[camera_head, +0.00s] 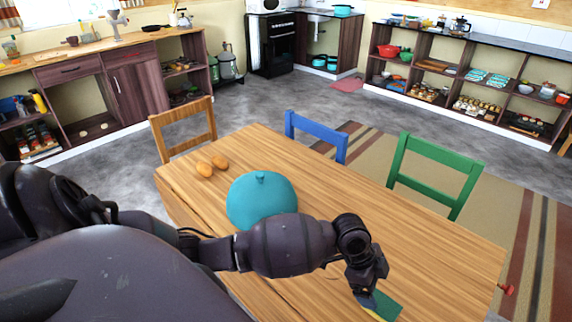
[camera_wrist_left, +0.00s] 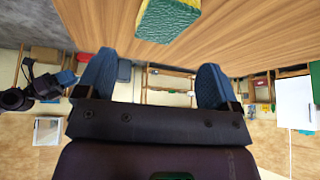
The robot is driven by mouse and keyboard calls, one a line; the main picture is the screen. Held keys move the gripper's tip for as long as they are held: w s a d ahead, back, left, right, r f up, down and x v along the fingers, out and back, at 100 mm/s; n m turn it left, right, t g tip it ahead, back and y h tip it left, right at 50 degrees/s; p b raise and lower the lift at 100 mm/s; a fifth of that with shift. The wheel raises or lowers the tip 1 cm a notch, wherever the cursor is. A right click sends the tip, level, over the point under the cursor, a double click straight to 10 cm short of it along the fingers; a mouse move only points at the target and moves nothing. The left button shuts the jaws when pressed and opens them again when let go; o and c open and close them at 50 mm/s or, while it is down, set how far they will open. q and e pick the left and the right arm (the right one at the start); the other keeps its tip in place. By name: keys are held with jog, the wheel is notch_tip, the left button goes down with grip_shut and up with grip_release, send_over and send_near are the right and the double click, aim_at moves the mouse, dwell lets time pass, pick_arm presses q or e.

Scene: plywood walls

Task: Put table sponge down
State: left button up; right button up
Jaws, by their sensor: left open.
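The table sponge (camera_head: 385,307) is a green and yellow block on the wooden table (camera_head: 440,245), near its front edge at the bottom of the head view. The sponge also shows at the top of the left wrist view (camera_wrist_left: 167,18), against the tabletop. My left gripper (camera_head: 367,297) is beside the sponge and partly covers it in the head view. In the left wrist view its two blue fingers (camera_wrist_left: 157,78) stand wide apart with nothing between them, and a gap shows between them and the sponge.
A teal round pot-like object (camera_head: 262,200) and two orange-brown oval items (camera_head: 212,166) stand on the table. The tabletop right of the teal object is clear.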

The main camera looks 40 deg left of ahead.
pick_arm(q)
jog(key=s+f+n+t, duration=0.2)
jog(key=f+n, duration=0.1)
jog(key=shift+s+a+t+h, duration=0.15)
jog(key=shift+s+t+h, duration=0.1)
jog(key=shift+t+h, duration=0.05)
jog(key=s+a+n+t, duration=0.1)
jog(key=s+a+f+n+t, duration=0.1)
jog(key=n, duration=0.1)
jog(key=s+a+f+n+t+y, duration=0.1)
jog(key=n, duration=0.1)
jog(key=shift+s+a+f, duration=0.1)
jog(key=shift+s+a, duration=0.05)
jog(key=shift+s, duration=0.2)
jog(key=s+a+n+t+y, duration=0.4)
jog(key=s+a+n+y, duration=0.1)
jog(key=s+a, duration=0.5)
jog(key=shift+s+f+n, duration=0.35)
jog(key=shift+s+n, duration=0.05)
jog(key=shift+n, duration=0.3)
